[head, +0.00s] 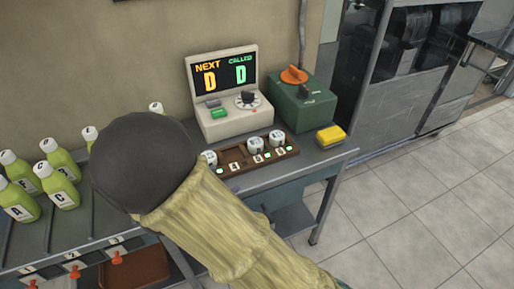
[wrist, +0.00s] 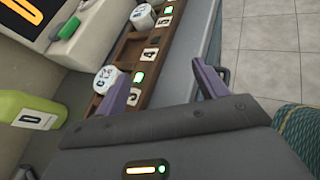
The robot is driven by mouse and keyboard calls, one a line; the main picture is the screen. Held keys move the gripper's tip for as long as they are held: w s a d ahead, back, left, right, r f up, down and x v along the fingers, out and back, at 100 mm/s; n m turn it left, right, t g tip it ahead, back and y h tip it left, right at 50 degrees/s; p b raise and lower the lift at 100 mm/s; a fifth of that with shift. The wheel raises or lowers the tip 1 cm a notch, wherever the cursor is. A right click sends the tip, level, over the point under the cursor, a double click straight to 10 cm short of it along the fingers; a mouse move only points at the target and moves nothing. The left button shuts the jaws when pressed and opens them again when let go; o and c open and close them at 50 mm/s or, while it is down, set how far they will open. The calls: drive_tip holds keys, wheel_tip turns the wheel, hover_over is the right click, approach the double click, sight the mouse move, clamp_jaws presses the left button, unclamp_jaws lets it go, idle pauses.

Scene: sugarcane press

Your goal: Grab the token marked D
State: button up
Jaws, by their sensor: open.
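White round tokens with dark marks stand in a brown wooden rack (head: 232,154) on the counter. One token (head: 210,158) is at the rack's left end; two others, a middle one (head: 255,145) and a right one (head: 277,137), stand farther right, with an empty slot between. I cannot read their letters with certainty. The wrist view shows a near token (wrist: 105,79) and a farther token (wrist: 143,16). My gripper (wrist: 163,84) is open and empty; its left finger is close beside the near token and overlaps the rack. My arm hides it in the head view.
A display (head: 225,75) reads NEXT D and CALLED D. A green box (head: 300,105) with an orange knob and a yellow sponge-like block (head: 330,135) stand right of it. Several green bottles (head: 58,185) stand left; a bottle labelled D (wrist: 30,115) is near my gripper.

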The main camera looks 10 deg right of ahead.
drive_tip(key=s+d+r+m+g+y, duration=0.1)
drive_tip(key=s+d+m+g+y, duration=0.2)
drive_tip(key=d+m, duration=0.5)
drive_tip(key=s+d+r+m+g+y, duration=0.1)
drive_tip(key=s+d+m+g+y, duration=0.2)
drive_tip(key=m, duration=1.3)
drive_tip(key=s+d+y, duration=0.3)
drive_tip(key=s+d, duration=0.1)
drive_tip(key=d, duration=0.1)
drive_tip(key=shift+s+m+g, duration=0.2)
drive_tip(key=shift+m+g, duration=0.1)
drive_tip(key=shift+g, duration=0.1)
